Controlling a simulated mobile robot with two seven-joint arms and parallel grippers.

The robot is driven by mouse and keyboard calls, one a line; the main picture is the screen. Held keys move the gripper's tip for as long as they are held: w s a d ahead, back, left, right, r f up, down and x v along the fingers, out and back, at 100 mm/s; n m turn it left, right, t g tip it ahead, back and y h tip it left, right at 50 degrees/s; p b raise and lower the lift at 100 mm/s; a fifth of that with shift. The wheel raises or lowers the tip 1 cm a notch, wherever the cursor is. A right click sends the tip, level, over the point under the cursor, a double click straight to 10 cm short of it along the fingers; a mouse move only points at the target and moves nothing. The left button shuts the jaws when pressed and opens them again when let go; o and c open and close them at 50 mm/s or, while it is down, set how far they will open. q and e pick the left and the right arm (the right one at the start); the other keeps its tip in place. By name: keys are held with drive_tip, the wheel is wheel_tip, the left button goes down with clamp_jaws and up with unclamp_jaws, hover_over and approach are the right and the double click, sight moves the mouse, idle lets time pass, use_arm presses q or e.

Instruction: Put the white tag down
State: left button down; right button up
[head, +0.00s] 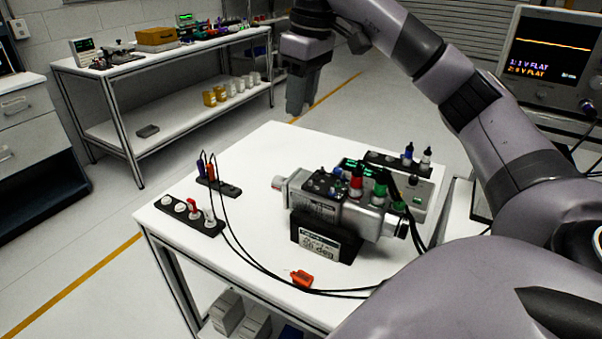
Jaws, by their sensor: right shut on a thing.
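My right gripper (301,98) hangs from the arm that comes in from the right. It is above and beyond the far edge of the white table (262,148) in the picture, pointing down. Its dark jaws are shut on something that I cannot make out. I see no white tag clearly between the jaws. A black strip (176,216) at the table's left carries white round pieces, a red piece (192,207) and an upright white piece (209,216) at its near end; I cannot tell if that piece is a tag. My left gripper is not in view.
A grey servo unit (339,208) with a display block stands mid-table, with bottles and a green-lit box behind it. An orange tag (302,279) lies near the front edge beside black cables (245,258). The table's back left is clear.

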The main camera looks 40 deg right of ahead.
sight(299, 177)
wheel_tip(299, 177, down, 14)
drive_tip(key=shift+r+b, duration=0.15)
drive_tip(key=shift+b, duration=0.15)
drive_tip(key=o, duration=0.6)
drive_tip(key=shift+f, duration=0.2)
drive_tip(key=o, duration=0.4)
drive_tip(key=r, duration=0.4)
drive_tip(key=s+r, duration=0.1)
drive_tip(key=r, duration=0.7)
drive_tip(key=shift+s+d+r+p, duration=0.2)
drive_tip(key=shift+s+d+p, duration=0.05)
drive_tip(key=shift+s+p, duration=0.1)
drive_tip(key=shift+f, duration=0.1)
